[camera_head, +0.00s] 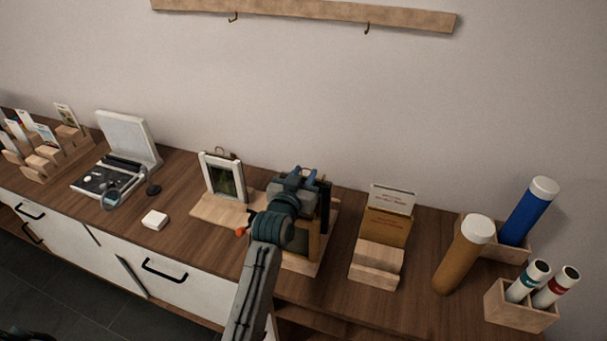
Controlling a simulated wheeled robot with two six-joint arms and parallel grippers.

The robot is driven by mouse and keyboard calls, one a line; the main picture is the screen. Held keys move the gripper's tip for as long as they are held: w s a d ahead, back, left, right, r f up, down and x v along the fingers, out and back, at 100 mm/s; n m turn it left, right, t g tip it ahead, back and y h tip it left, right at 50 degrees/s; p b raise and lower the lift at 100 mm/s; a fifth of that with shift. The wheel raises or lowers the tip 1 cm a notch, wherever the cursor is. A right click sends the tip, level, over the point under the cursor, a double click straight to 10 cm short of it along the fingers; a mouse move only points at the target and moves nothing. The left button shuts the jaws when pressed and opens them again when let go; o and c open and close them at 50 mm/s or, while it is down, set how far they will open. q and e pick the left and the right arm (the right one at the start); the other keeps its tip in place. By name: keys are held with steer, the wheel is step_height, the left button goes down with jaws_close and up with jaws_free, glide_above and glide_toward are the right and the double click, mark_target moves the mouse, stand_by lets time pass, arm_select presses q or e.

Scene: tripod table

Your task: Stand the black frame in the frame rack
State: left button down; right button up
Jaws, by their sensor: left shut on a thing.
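My left arm reaches up from the bottom middle, and its gripper (300,177) is shut over the wooden frame rack (305,267). The black frame (325,205) shows as a dark upright edge just right of the gripper, which appears to hold it. My arm hides most of the frame, and I cannot tell whether its foot touches the rack. A tan-edged frame (314,241) shows upright in the rack in front of it. A white frame (208,172) with a dark green picture stands to the left on a wooden base (211,208).
A wooden card holder (377,274) is close right of the rack. A white block (155,220) lies left. A hook rail (300,13) hangs above.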

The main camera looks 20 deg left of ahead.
arm_select(q)
steer(key=shift+f, duration=0.3)
arm_select(e)
steer(key=shift+f, duration=0.2)
arm_select(q)
steer(key=c, duration=1.1)
jaws_free()
steer(key=shift+o, duration=0.5)
arm_select(e)
steer(key=shift+d, duration=0.3)
arm_select(q)
steer(key=shift+s+f, duration=0.1)
steer(key=s+b, duration=0.3)
steer(key=s, duration=0.7)
steer(key=shift+s+a+r, duration=0.15)
steer(key=shift+s+r, duration=0.15)
steer(key=shift+r, duration=0.15)
arm_select(e)
steer(key=f, duration=0.3)
steer(key=shift+a, duration=0.25)
steer(key=shift+d, duration=0.1)
